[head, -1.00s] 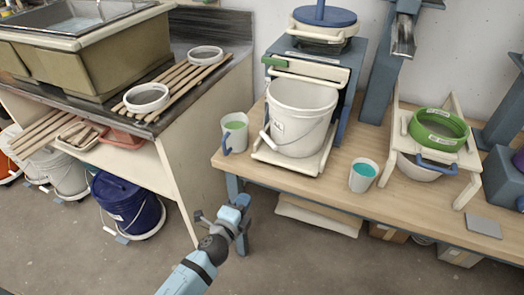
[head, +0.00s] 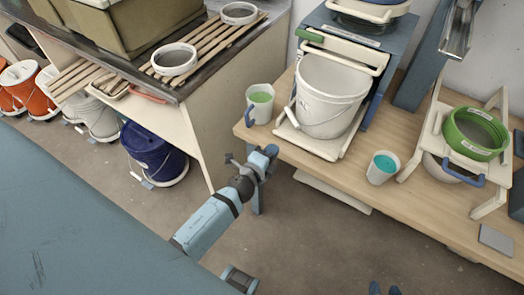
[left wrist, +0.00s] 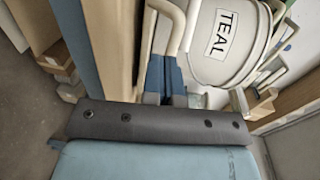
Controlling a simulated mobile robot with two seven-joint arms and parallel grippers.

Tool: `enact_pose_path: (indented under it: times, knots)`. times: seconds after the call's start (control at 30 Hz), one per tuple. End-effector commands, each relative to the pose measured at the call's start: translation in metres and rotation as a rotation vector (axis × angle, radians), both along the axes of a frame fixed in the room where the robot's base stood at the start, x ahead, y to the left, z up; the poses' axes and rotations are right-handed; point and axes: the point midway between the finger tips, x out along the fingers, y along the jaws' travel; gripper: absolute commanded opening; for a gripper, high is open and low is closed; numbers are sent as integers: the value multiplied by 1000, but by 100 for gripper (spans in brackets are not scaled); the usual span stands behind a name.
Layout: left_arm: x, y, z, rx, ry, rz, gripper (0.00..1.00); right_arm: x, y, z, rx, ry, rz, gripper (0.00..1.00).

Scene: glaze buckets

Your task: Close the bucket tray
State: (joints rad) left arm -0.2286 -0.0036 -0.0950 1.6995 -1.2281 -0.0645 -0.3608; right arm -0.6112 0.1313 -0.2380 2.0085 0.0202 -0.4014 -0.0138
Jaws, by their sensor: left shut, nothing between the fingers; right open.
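The cream bucket tray (head: 318,148) sticks out from the blue-grey machine (head: 352,50) on the wooden table. A white bucket (head: 328,95) stands upright on it. In the left wrist view the bucket (left wrist: 232,45) shows a TEAL label. My left gripper (head: 268,155) is shut and empty, in front of the table edge, left of and below the tray's front. In the left wrist view, its blue fingertips (left wrist: 164,75) appear close together beside the pale tray frame; I cannot tell if they touch. My right gripper (head: 384,289) shows only its two separated fingertips at the bottom edge.
A cup of green glaze (head: 259,106) stands left of the tray and a cup of teal glaze (head: 382,168) right of it. A green sieve (head: 474,133) sits on a stand at right. A blue bucket (head: 152,152) is on the floor under the sink bench.

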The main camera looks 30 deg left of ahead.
Motion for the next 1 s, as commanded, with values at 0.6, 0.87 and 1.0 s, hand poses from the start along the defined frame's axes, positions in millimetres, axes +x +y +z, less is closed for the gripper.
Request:
enact_pose_path:
  times: [0.6,0.87,1.0]
  knots:
    - [30,-1,7,0,0,-1,0,-1,-5,5,-16,-5,2,43]
    - [62,-2,7,1,-3,-2,0,-2,-4,4,-15,-4,3,43]
    - [101,-3,6,2,-4,-1,0,-2,-4,0,-12,-1,3,43]
